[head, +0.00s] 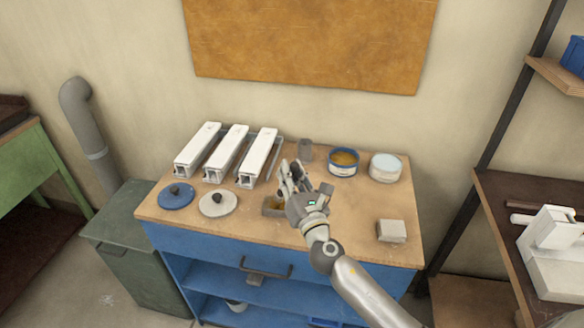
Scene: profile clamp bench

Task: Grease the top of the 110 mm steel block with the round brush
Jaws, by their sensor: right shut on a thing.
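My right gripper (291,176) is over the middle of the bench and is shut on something. The gripper itself mostly hides what it holds; I take it to be the round brush, but its bristles cannot be made out clearly. A second grey block (391,231) lies clear at the front right of the bench. I cannot read which block is 110 mm. A blue open tin (343,171) holds amber grease. My left gripper is not in view.
Three white profiles (226,154) lie side by side at the back left. A blue lid (176,196) and a pale lid (218,204) lie in front of them. The bench (360,206) is bare right of the gripper.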

